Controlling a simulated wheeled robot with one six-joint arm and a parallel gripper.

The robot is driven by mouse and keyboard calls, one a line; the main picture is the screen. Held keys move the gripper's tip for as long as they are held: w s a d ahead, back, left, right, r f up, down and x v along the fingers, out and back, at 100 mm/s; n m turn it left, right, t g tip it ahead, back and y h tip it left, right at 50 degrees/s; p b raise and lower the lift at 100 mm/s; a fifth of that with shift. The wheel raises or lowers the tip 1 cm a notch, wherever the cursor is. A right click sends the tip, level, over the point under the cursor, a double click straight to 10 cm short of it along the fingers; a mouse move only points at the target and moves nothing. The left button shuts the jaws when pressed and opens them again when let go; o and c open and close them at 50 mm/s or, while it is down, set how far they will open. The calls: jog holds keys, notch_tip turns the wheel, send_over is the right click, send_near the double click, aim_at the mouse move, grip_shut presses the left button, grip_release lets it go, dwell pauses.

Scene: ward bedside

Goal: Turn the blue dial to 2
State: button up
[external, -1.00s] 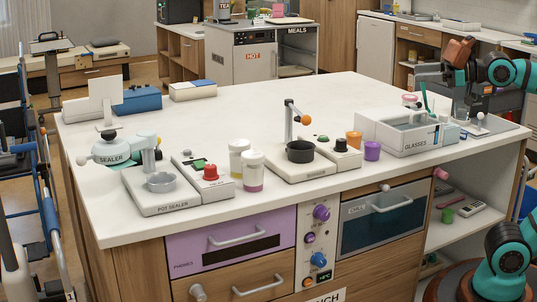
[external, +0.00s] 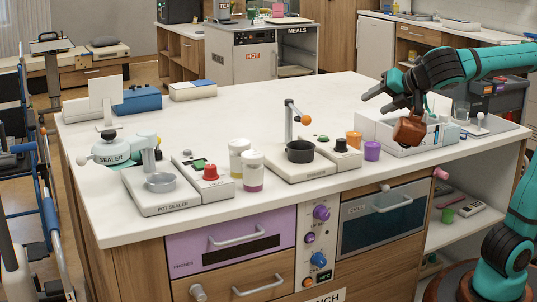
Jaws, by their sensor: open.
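The blue dial (external: 319,259) is on the light control panel on the bench front, between the lilac drawer and the oven-like door. Its pointer and number marks are too small to read. My gripper (external: 376,100) is open and empty above the white bench top, well above and to the right of the dial. It points left and is not touching the dial.
A purple knob (external: 321,212) is above the dial. The door handle (external: 392,202) sticks out to its right and the drawer handle (external: 238,236) to its left. Cups and the white glasses tray (external: 373,126) stand near my gripper.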

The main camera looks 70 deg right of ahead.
jog(key=s+a+r+n+t+h, duration=0.15)
jog(key=a+r+n+h, duration=0.25)
jog(key=a, duration=0.5)
jog(key=a+r+n+t+h, duration=0.2)
jog(key=a+r+n+h, duration=0.15)
jog(key=a, duration=0.55)
send_near(322, 264)
jog(key=shift+n, duration=0.45)
jog(key=x, duration=0.8)
jog(key=shift+w+d+r, duration=0.1)
jog(key=shift+w+d, duration=0.1)
jog(key=shift+d, duration=0.15)
jog(key=c, duration=1)
